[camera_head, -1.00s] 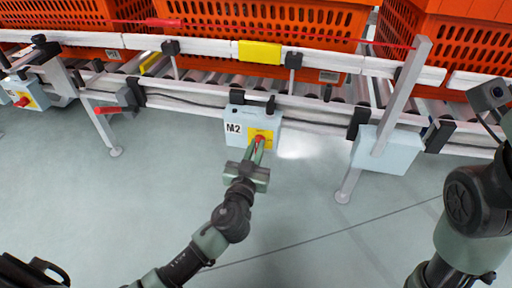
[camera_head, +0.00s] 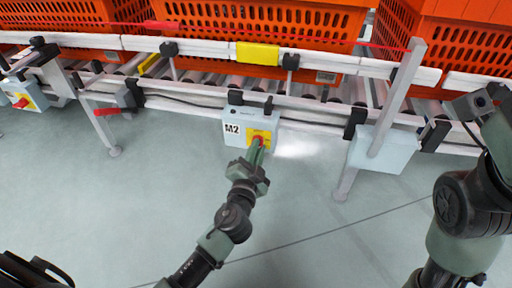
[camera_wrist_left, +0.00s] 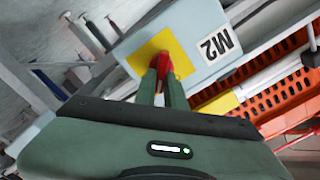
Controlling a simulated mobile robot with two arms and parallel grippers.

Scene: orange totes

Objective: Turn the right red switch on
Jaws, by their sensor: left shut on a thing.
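The red switch (camera_head: 258,141) sits on a yellow plate (camera_head: 266,134) on the front of a grey box marked M2 (camera_head: 236,116), below the conveyor. My left gripper (camera_head: 257,151) is at the switch, its fingers shut on the red knob. In the left wrist view the two green fingers (camera_wrist_left: 162,84) close around the red knob (camera_wrist_left: 163,64), and the view is rolled relative to the box. The fingers hide part of the knob. Another red switch on a yellow plate (camera_head: 22,101) is at the far left. My right arm is at the right edge; its fingertips are not visible.
The roller conveyor (camera_head: 330,112) runs across the top, carrying orange totes (camera_head: 270,30). A plain grey box (camera_head: 384,150) and a support leg (camera_head: 347,184) stand right of the M2 box. The floor (camera_head: 330,235) in front is clear.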

